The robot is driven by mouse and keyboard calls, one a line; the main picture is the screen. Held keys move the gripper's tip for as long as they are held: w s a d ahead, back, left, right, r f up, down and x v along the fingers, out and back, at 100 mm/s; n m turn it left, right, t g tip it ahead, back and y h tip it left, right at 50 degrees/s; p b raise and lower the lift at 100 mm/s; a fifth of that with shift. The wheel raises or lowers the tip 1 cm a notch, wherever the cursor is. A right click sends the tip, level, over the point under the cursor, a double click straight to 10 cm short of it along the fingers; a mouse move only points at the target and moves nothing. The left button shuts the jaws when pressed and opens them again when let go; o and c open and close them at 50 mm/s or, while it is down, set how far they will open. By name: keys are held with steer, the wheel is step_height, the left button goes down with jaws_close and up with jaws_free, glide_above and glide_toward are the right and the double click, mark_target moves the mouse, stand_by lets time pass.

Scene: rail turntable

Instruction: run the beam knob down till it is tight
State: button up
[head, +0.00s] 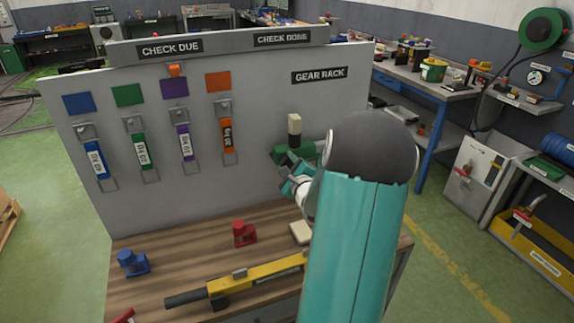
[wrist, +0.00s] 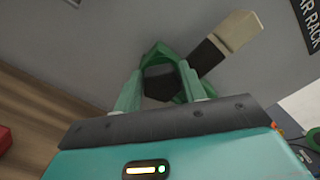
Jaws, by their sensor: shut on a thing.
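My gripper (wrist: 160,82) is at the grey panel, its fingers closed about a green clamp-like piece (wrist: 157,50) with a dark middle. In the head view the green piece (head: 282,154) is against the panel's right part, and my gripper (head: 291,176) reaches it from below right. A post, black below and cream at its end (head: 295,124), stands up at the green piece. In the wrist view this post (wrist: 238,32) slants to the upper right. No separate knob can be made out; my fingers and arm hide part of this spot.
On the wooden bench (head: 190,252) are a blue clamp (head: 133,263), a red clamp (head: 243,233), a cream block (head: 301,232) and a yellow bar tool (head: 258,276). Several tagged straps hang on the panel (head: 262,105). Green floor (head: 440,270) is clear at right.

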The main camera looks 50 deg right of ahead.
steer(key=o, duration=1)
steer(key=shift+c, duration=0.2)
steer(key=shift+s, duration=0.1)
steer(key=v, duration=1.3)
steer(key=shift+s+a, duration=0.2)
steer(key=shift+s, duration=0.1)
